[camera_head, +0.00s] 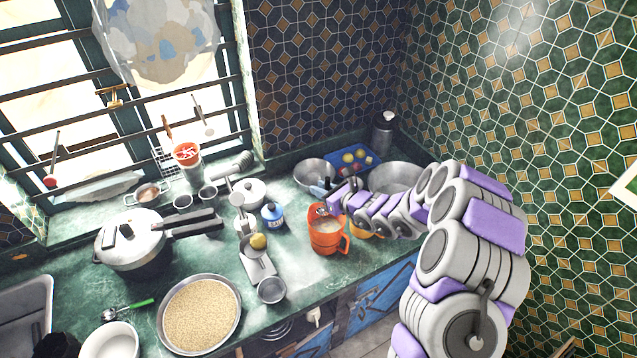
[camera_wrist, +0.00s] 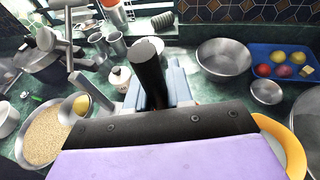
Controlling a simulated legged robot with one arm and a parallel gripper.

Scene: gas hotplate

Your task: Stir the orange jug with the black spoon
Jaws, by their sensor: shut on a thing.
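The orange jug (camera_head: 325,238) stands upright on the green counter with pale contents inside. In the head view my gripper (camera_head: 325,190) is just above the jug's rim. In the wrist view my gripper (camera_wrist: 158,88) is shut on the black spoon (camera_wrist: 150,72), whose thick dark handle rises between the blue-grey fingers. The spoon's lower end is hidden, so I cannot tell whether it is inside the jug. The jug is hidden behind my gripper in the wrist view.
A yellow bowl (camera_wrist: 284,140) lies close on the right. Metal bowls (camera_wrist: 224,57) and a blue tray (camera_wrist: 284,66) of fruit are behind. The counter's front edge is near the jug.

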